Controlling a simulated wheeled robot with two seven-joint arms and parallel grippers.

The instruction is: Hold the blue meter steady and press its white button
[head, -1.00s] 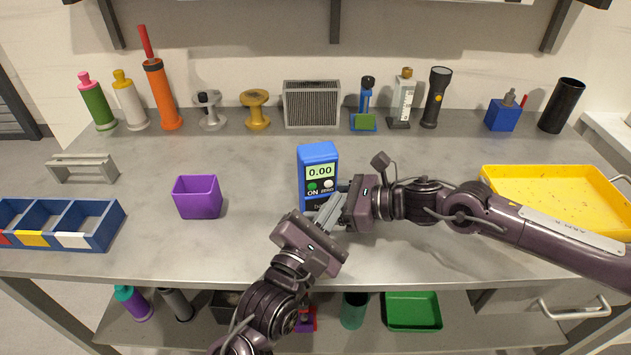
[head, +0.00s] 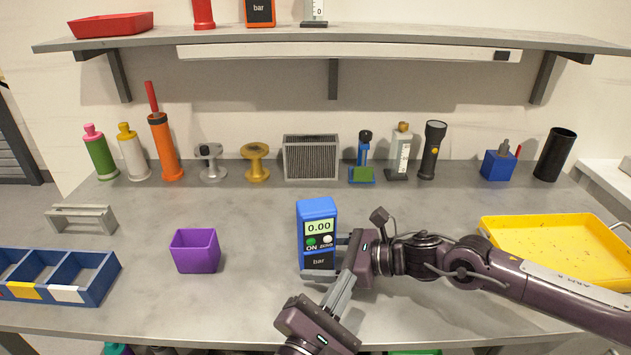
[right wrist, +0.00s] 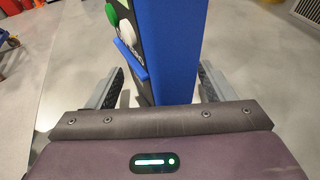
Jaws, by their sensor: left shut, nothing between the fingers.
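The blue meter (head: 318,220) stands upright on the bench, its display reading 0.00. Its white button (head: 328,240) sits right of a green button (head: 311,241) on the front face. My right gripper (head: 328,262) reaches in from the right, low on the meter. In the right wrist view the meter (right wrist: 172,45) stands between its two spread fingers (right wrist: 160,80), with a visible gap at the left finger. My left gripper (head: 346,284) is shut and empty, in front of and below the meter's right side, its fingertips close to my right gripper's palm.
A purple box (head: 194,252) and a blue divided bin (head: 95,280) are at left. A yellow tray (head: 560,222) lies at right under my right arm. Bottles, spools and a flashlight (head: 432,150) line the back. The bench between the purple box and meter is clear.

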